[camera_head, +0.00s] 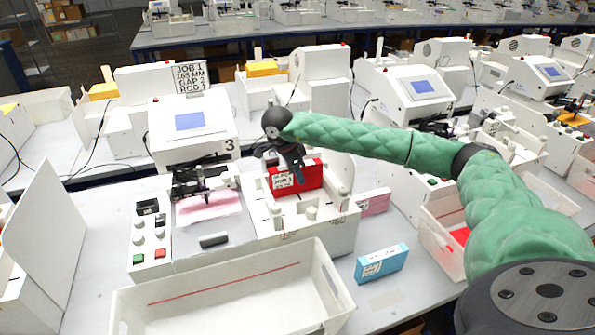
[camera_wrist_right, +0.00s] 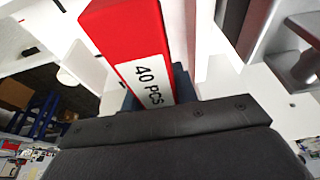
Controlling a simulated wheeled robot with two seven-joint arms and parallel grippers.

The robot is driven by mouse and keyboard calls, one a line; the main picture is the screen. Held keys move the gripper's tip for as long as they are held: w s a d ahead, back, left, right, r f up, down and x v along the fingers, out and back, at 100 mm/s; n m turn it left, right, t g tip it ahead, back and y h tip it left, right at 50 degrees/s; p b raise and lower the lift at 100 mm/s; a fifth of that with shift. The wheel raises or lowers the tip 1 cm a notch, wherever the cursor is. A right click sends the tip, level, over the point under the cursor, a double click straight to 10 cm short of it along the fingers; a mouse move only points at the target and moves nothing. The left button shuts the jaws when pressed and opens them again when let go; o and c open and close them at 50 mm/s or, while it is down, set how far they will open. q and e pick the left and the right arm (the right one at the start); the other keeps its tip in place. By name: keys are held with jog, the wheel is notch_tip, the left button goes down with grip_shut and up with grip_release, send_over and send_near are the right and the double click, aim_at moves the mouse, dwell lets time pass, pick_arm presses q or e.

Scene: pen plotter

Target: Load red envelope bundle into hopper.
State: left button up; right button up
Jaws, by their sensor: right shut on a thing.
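The red envelope bundle (camera_head: 308,178) has a white label, which reads "40 PCS" in the right wrist view (camera_wrist_right: 115,38). My right gripper (camera_head: 290,165) is shut on the bundle and reaches down from above. The bundle is over or in the white hopper (camera_head: 335,226) on the right side of plotter station 3; I cannot tell whether it touches the hopper floor. The gripper's fingers are mostly hidden behind the bundle in the wrist view. My left gripper is not in view.
A blue bundle (camera_head: 381,263) and a pink bundle (camera_head: 374,201) lie on the table right of the hopper. A white tray (camera_head: 335,299) with a red line stands in front. The plotter bed with a pink sheet (camera_head: 208,205) is to the left. A white bin (camera_head: 436,250) stands at right.

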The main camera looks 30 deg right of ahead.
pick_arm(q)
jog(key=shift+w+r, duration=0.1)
pick_arm(e)
jog(key=shift+f, duration=0.1)
jog(key=o, duration=1.1)
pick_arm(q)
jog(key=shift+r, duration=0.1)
pick_arm(e)
jog(key=shift+a+r+b, duration=0.1)
jog(key=shift+r+b, duration=0.2)
jog(key=shift+r, duration=0.1)
jog(key=b+v, duration=0.2)
jog(key=v, duration=0.5)
jog(key=shift+b, duration=0.35)
jog(key=shift+v, duration=2)
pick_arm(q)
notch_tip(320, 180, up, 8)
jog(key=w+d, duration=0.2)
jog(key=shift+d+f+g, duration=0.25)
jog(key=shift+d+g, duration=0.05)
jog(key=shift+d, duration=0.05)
pick_arm(e)
jog(key=shift+r, duration=0.2)
